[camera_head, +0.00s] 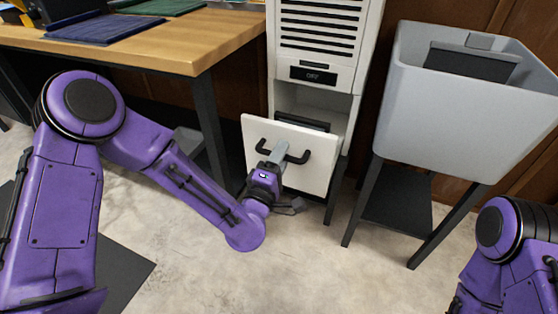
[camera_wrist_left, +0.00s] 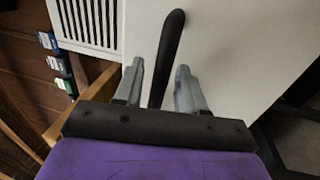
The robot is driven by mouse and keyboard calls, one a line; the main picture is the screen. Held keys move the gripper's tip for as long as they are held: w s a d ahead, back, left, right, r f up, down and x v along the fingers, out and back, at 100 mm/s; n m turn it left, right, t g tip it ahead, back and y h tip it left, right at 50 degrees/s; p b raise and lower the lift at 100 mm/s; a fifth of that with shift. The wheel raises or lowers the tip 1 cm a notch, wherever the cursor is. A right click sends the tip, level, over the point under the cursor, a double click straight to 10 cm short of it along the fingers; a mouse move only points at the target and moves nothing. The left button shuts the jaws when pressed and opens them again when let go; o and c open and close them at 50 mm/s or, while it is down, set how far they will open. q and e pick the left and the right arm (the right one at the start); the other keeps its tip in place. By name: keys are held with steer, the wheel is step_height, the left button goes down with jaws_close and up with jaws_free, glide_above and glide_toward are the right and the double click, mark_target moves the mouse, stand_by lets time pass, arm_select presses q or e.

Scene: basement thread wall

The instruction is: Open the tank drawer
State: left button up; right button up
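The tank drawer has a white front panel (camera_head: 317,173) with a black bar handle (camera_head: 298,157), low on the white cabinet in the head view. The panel stands out in front of the cabinet, so the drawer is partly open. My left gripper (camera_head: 279,152) is at the handle. In the left wrist view the handle (camera_wrist_left: 169,55) runs between the two fingers of my left gripper (camera_wrist_left: 162,80), with gaps beside it, so the fingers look open around it. The wrist view shows part of the white panel (camera_wrist_left: 230,40). My right gripper is out of view.
The white cabinet (camera_head: 318,58) has dark slots and a small black display. A wooden table (camera_head: 190,52) stands left of it, its black leg close to my left arm. A grey bin (camera_head: 455,120) on a black stand is at the right. Pale floor lies in front.

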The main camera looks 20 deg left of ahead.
arm_select(q)
steer(key=v, duration=1)
steer(key=shift+b, duration=0.35)
steer(key=shift+s, duration=0.1)
steer(key=s+a+f+m+g+y, duration=0.1)
steer(key=s+a+f+m+g, duration=0.15)
steer(key=f, duration=0.45)
steer(key=s+a+f+m+g, duration=0.1)
steer(key=f+m+g, duration=0.25)
steer(key=f, duration=0.35)
steer(key=s+a+f+m+g+y, duration=0.1)
steer(key=s+a+f+m+g, duration=0.1)
steer(key=f+m+g, duration=0.3)
steer(key=s+a+f+n+g+y, duration=0.1)
steer(key=s+a+f+g+y, duration=0.15)
steer(key=s+a+f, duration=0.5)
steer(key=s+a+f+g+y, duration=0.1)
steer(key=s+a+f+g, duration=0.3)
steer(key=s, duration=0.6)
step_height(320, 180, up, 30)
steer(key=p, duration=3.1)
steer(key=shift+d+t, duration=0.35)
steer(key=shift+d, duration=0.15)
